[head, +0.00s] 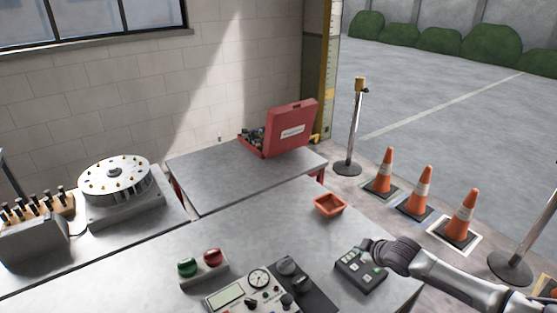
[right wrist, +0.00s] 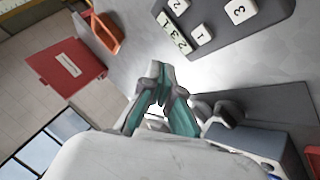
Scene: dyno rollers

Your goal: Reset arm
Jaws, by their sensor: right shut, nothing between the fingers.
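My right gripper (head: 369,246) is at the right side of the near table, beside and above the far edge of a dark keypad box (head: 352,280) with pale keys. In the right wrist view its fingers (right wrist: 157,76) are closed together with nothing between them. The keypad (right wrist: 270,10) shows there at the top right, with numbered keys and a small display, apart from the fingertips. My right arm comes in from the lower right. My left gripper is not in view.
An orange tray (head: 330,205) lies beyond the keypad. A green and red button box (head: 203,268) and a gauge panel (head: 243,295) stand to the left. An open red case (head: 291,128) is on the far table. Traffic cones (head: 424,190) stand on the floor at right.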

